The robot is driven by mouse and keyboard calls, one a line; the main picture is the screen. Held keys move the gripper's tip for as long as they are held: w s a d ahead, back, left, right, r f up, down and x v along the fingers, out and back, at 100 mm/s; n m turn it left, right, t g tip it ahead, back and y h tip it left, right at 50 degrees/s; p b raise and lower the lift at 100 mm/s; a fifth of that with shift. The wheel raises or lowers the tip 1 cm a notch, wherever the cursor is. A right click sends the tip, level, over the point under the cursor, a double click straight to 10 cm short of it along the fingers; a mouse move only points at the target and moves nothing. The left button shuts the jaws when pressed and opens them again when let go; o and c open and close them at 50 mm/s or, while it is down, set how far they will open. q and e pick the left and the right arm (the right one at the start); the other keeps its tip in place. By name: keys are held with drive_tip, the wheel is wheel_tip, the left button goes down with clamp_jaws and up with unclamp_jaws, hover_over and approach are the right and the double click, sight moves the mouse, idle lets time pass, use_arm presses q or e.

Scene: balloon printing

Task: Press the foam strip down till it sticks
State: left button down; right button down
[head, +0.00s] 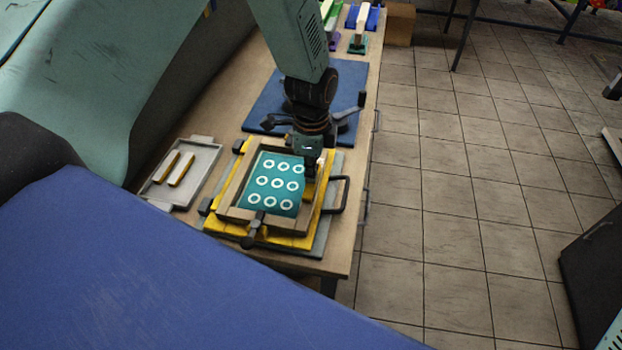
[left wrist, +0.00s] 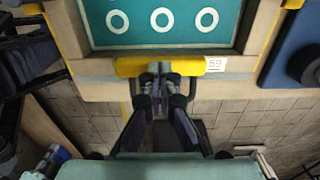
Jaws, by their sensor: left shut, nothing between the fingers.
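A yellow foam strip (left wrist: 190,67) lies along the near edge of the wooden frame in the left wrist view, beside a small white label (left wrist: 215,64). The frame (head: 228,215) surrounds a teal sheet (head: 275,190) with white rings. My left gripper (head: 311,172) is shut and empty, pointing down at the frame's right side in the head view. In the left wrist view its closed fingertips (left wrist: 160,76) meet the middle of the strip. I cannot tell how hard they press. In the head view the gripper mostly hides this strip. My right gripper is not in view.
A grey tray (head: 204,173) with two yellow strips (head: 173,168) lies left of the frame. A black handle (head: 343,195) sticks out on the right. A blue mat (head: 350,82) lies behind. Tiled floor (head: 450,210) is open to the right of the table.

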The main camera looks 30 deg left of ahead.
use_arm(q)
wheel_tip(320, 180, up, 2)
drive_tip(key=shift+r+p, duration=0.15)
drive_tip(key=shift+p, duration=0.85)
wheel_tip(320, 180, up, 3)
drive_tip(key=shift+p, duration=1.25)
wheel_tip(320, 180, up, 3)
drive_tip(key=shift+f+p, duration=0.15)
drive_tip(key=shift+p, duration=1.05)
drive_tip(key=shift+f, duration=0.1)
